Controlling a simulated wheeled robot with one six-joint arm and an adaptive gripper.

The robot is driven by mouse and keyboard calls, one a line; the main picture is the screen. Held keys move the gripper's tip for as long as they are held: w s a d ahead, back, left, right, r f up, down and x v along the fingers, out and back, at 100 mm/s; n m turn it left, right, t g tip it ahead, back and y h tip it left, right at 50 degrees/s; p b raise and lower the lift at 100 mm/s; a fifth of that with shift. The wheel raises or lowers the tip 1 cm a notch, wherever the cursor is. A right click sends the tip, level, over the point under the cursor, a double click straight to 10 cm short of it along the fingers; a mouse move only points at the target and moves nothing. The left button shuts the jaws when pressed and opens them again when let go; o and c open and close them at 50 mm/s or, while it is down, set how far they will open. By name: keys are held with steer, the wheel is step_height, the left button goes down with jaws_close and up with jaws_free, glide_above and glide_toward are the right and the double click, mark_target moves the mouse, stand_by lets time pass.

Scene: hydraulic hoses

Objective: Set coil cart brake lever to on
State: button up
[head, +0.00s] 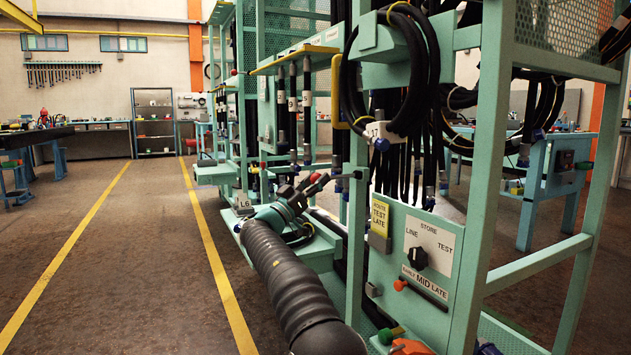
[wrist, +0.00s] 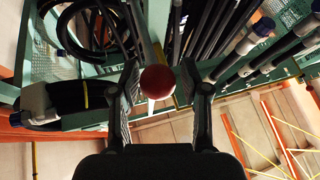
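A round red knob (wrist: 158,82) shows in the wrist view between the two fingers of my gripper (wrist: 160,78). The fingers stand apart on either side of it, and I see no firm grip on it. No lever marking for on or off can be read.
A panel (head: 425,255) with a black rotary selector (head: 417,258) and an orange-tipped slider (head: 400,285) stands to the right. Black coiled hoses (head: 425,75) hang above it. An L6 tag (head: 244,201) is left of my gripper. The floor aisle (head: 130,260) at left is clear.

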steer(key=shift+o, duration=0.3)
steer(key=shift+d+r, duration=0.1)
steer(key=v, duration=1.2)
